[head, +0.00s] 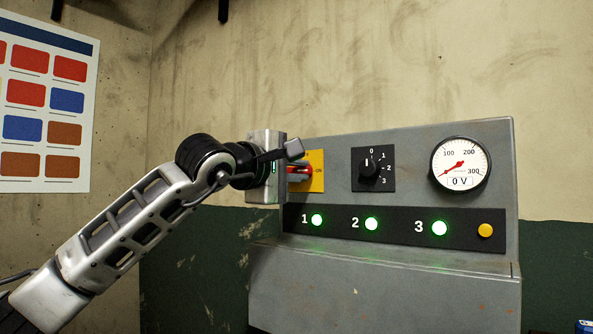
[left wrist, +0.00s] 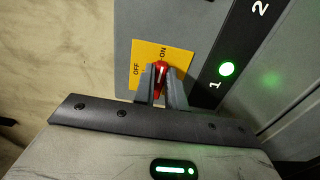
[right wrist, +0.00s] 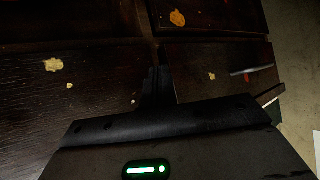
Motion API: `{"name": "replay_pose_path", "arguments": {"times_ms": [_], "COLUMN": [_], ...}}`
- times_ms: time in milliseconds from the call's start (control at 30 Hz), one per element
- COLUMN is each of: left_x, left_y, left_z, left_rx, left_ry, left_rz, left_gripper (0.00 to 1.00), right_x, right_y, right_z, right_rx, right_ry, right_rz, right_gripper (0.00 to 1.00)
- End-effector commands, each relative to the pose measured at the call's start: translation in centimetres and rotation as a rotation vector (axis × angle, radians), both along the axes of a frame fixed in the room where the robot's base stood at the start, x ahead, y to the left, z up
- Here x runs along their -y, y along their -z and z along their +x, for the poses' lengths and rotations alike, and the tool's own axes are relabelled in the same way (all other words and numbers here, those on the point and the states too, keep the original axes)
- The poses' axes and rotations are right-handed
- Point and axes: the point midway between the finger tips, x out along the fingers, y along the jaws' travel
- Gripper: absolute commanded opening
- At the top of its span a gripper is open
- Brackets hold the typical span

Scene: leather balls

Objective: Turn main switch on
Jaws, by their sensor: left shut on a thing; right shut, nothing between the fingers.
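The main switch is a red handle (head: 300,169) on a yellow plate (head: 316,165) at the left of the grey panel. In the left wrist view the handle (left wrist: 161,78) shows a white mark, and its tip lies toward the word ON, away from OFF. My left gripper (head: 290,172) is shut on the handle, with a finger on each side of it in the left wrist view (left wrist: 160,85). The handle's base is partly hidden by the fingers. My right gripper (right wrist: 158,88) is shut and empty over a dark wooden surface; it is not in the head view.
The grey panel (head: 400,140) also carries a black rotary knob (head: 369,169) pointing at 0, a gauge (head: 460,165) reading 0 V, lit green lamps (head: 371,224) numbered 1 to 3, and a yellow button (head: 485,230). A colour chart (head: 45,95) hangs on the left wall.

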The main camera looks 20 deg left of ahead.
Motion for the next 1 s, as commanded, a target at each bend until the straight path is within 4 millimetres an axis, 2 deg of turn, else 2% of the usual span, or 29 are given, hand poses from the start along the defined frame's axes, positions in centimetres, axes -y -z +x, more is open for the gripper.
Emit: {"name": "replay_pose_path", "arguments": {"times_ms": [133, 167, 233, 533, 667, 767, 1000], "left_x": [0.1, 0.1, 0.1, 0.0, -0.4, -1.0, -3.0], "left_y": [0.1, 0.1, 0.1, 0.1, 0.2, 0.3, 0.4], "left_z": [0.0, 0.0, 0.0, -0.1, -1.0, -2.6, -8.1], "left_rx": [-0.001, -0.001, -0.001, -0.001, 0.001, 0.004, 0.004], "left_ry": [0.001, 0.001, 0.001, 0.0, 0.001, 0.0, -0.002], "left_rz": [0.004, 0.004, 0.004, 0.001, 0.001, 0.003, 0.003], "left_gripper": [0.0, 0.15, 0.35, 0.35, 0.35, 0.35, 0.35], "right_x": [0.0, 0.0, 0.0, 0.1, 0.1, 0.0, -0.3], "right_y": [0.0, 0.0, 0.0, 0.1, 0.6, 1.1, 1.5], "right_z": [0.0, 0.0, 0.0, 0.0, 0.0, 0.1, 0.4], "right_rx": [0.0, 0.0, 0.0, -0.001, 0.001, 0.003, 0.025], "right_ry": [0.0, 0.0, 0.0, -0.001, -0.003, -0.002, 0.002], "right_rz": [0.0, 0.0, 0.0, -0.002, -0.002, 0.004, 0.039], "right_gripper": [0.0, 0.0, 0.0, 0.0, 0.0, 0.0, 0.0]}}
